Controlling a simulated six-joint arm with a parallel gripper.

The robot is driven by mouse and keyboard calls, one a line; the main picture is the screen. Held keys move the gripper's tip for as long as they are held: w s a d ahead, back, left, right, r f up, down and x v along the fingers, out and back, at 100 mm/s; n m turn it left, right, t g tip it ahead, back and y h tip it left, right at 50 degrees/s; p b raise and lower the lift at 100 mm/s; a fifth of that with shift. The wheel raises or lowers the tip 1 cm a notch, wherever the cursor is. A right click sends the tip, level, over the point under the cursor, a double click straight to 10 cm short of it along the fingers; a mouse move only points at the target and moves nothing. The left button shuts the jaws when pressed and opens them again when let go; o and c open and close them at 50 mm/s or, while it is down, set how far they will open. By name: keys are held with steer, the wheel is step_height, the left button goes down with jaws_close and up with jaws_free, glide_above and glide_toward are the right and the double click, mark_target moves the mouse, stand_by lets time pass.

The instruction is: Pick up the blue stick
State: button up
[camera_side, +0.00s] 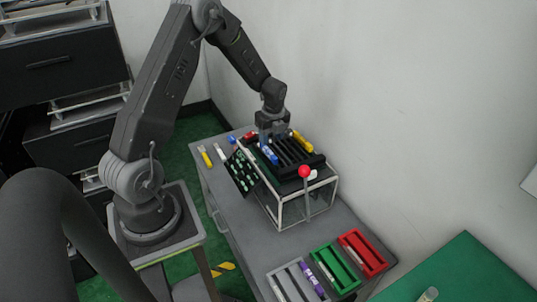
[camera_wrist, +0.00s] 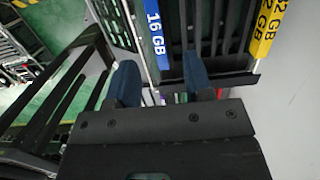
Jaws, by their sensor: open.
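The blue stick (camera_side: 270,155) lies in a slot of the black rack (camera_side: 313,160) on top of the clear-sided box. In the wrist view the blue stick (camera_wrist: 155,35) reads "16 GB" and extends up past the picture edge. My gripper (camera_side: 270,138) is over the rack, close to the blue stick. In the wrist view my gripper (camera_wrist: 161,74) is open, with one dark blue finger on each side of the stick's line, the stick closer to the left finger. I cannot tell the height gap to the stick.
A yellow stick (camera_wrist: 266,32) sits at the rack's right side. A red-knobbed lever (camera_side: 304,172) rises at the box's front. A dark panel with green dots (camera_side: 241,173) leans at its left. Red (camera_side: 362,252), green (camera_side: 334,268) and grey (camera_side: 297,283) trays stand in front.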

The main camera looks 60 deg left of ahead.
mark_target(269, 150)
steer(key=shift+s+a+f, duration=0.1)
steer(key=shift+a+f, duration=0.1)
steer(key=shift+f, duration=1)
steer(key=shift+a+f, duration=0.2)
steer(key=shift+f, duration=0.95)
steer(key=shift+s+a+f, duration=0.1)
steer(key=shift+a+f, duration=0.1)
steer(key=shift+f, duration=1)
steer(key=shift+f, duration=0.2)
jaws_close()
